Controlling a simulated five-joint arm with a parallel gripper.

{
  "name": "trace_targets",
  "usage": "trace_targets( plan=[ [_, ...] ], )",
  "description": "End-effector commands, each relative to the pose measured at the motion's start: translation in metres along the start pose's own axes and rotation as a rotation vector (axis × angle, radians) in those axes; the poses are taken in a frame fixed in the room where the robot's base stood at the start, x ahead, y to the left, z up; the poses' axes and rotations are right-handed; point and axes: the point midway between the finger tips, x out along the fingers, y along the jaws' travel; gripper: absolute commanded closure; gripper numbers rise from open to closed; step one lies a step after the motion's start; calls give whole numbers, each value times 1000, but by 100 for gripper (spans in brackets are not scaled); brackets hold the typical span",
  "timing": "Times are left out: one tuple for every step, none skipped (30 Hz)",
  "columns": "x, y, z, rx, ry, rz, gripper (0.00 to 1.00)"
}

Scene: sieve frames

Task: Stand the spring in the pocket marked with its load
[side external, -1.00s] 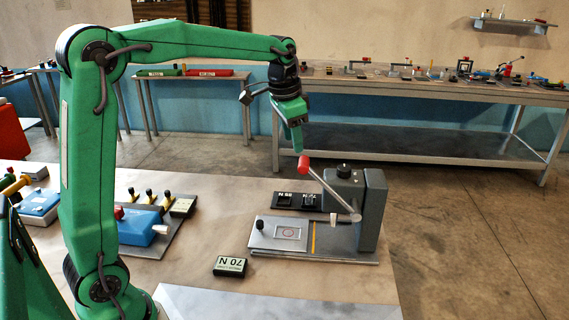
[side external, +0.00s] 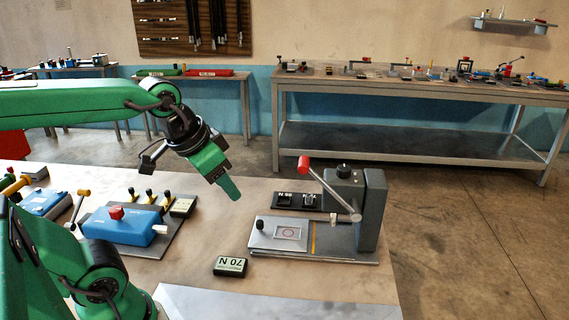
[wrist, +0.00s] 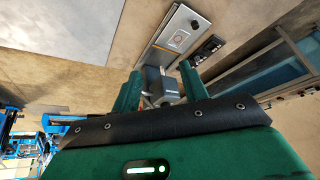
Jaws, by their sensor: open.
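I cannot make out a spring in either view. The tester (side external: 370,210) is a grey post on a plate, with a red-knobbed lever (side external: 304,166) tilted up to the left. A readout (side external: 230,266) in front shows 70 N, upside down. A black pocket block (side external: 284,201) with small white load marks lies behind the tester plate (side external: 262,240); whether its pockets hold anything is unclear. My gripper (side external: 232,190) is open and seems empty, in the air left of the lever. The wrist view shows its two fingers apart, with the tester plate (wrist: 168,55) beyond.
A grey panel (side external: 260,303) lies at the front edge. Other tables stand behind.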

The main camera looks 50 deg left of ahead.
Motion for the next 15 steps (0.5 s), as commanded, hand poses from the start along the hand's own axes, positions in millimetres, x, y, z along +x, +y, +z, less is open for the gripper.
trace_targets(
  plan=[
    [0,2,10,-11,12,2,56],
    [1,2,14,-16,16,2,56],
    [2,3,19,-24,22,3,56],
    [2,4,22,-29,26,4,56],
    [3,4,25,-33,30,5,56],
    [4,5,28,-37,33,5,56],
    [4,5,29,-39,35,6,56],
    [4,6,31,-41,37,6,56],
    [5,6,32,-43,37,7,56],
    [5,6,33,-44,37,7,56],
    [5,6,33,-45,38,7,56],
    [5,6,33,-46,38,7,56],
    [5,6,33,-46,37,7,56],
    [5,6,33,-46,37,7,56],
    [5,6,33,-45,37,7,56]
  ],
)
